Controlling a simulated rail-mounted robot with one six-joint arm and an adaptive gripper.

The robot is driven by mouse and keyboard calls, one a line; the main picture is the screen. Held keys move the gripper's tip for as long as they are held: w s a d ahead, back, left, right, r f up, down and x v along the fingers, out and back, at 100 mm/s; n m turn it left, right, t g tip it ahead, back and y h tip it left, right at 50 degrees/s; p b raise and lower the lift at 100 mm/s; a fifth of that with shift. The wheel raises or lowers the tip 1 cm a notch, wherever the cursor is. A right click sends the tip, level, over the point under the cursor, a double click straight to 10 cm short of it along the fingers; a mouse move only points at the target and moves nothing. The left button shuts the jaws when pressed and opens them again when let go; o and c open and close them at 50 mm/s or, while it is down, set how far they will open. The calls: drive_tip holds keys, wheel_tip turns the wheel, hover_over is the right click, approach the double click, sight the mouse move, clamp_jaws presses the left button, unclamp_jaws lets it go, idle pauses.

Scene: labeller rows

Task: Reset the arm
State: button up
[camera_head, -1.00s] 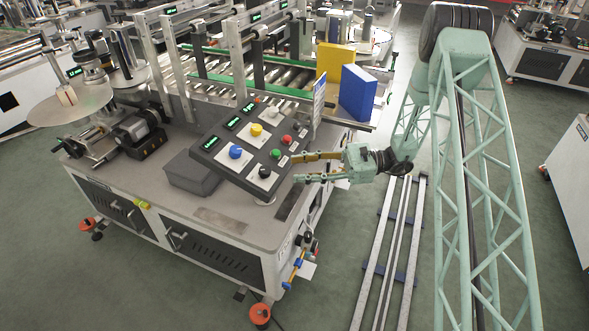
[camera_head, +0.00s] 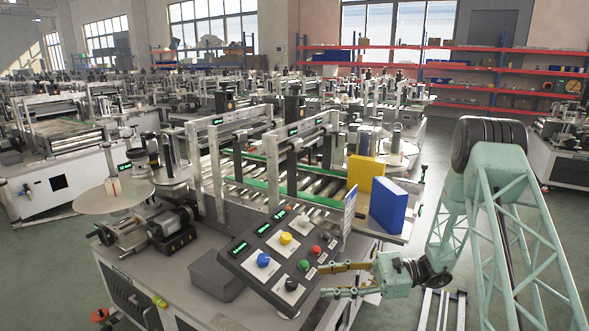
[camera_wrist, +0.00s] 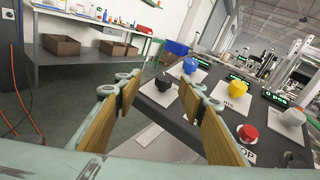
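My gripper (camera_head: 326,280) is pale green with wood-coloured finger pads. In the head view it is just right of the control panel (camera_head: 262,275), near its lower right edge. Its fingers are apart and nothing is between them. The dark, tilted panel carries a blue knob (camera_head: 263,260), a yellow knob (camera_head: 286,238), a red button (camera_head: 314,250), a green button (camera_head: 303,265) and a black knob (camera_head: 291,284). In the wrist view the open fingers (camera_wrist: 158,98) point toward the panel, with the black knob (camera_wrist: 164,82) seen between them. I cannot tell whether a finger touches the panel.
The panel sits on a labelling machine (camera_head: 180,275) with a roller conveyor. A yellow box (camera_head: 366,175) and a blue box (camera_head: 394,206) stand at its right end. More machines fill the room behind. Floor (camera_head: 432,150) shows between the rows. My rail runs at the lower right.

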drive_tip(key=s+a+r+n+g+h, duration=0.3)
drive_tip(key=s+r+n+h, duration=0.4)
drive_tip(key=s+r, duration=1)
drive_tip(key=s+d+r+n+t+h, duration=0.2)
drive_tip(key=s+d+r+h, duration=0.1)
drive_tip(key=s, duration=0.6)
drive_tip(key=s+d+r+n+t+h, duration=0.3)
drive_tip(key=s+r, duration=0.4)
drive_tip(key=s, duration=0.3)
drive_tip(key=s+d+r+n+t+h, duration=0.2)
drive_tip(key=s+d+r+n+h, duration=0.1)
drive_tip(key=s+d, duration=0.4)
drive_tip(key=shift+s+r+h, duration=0.7)
drive_tip(key=shift+s+r, duration=0.4)
drive_tip(key=shift+s, duration=0.15)
idle(2.0)
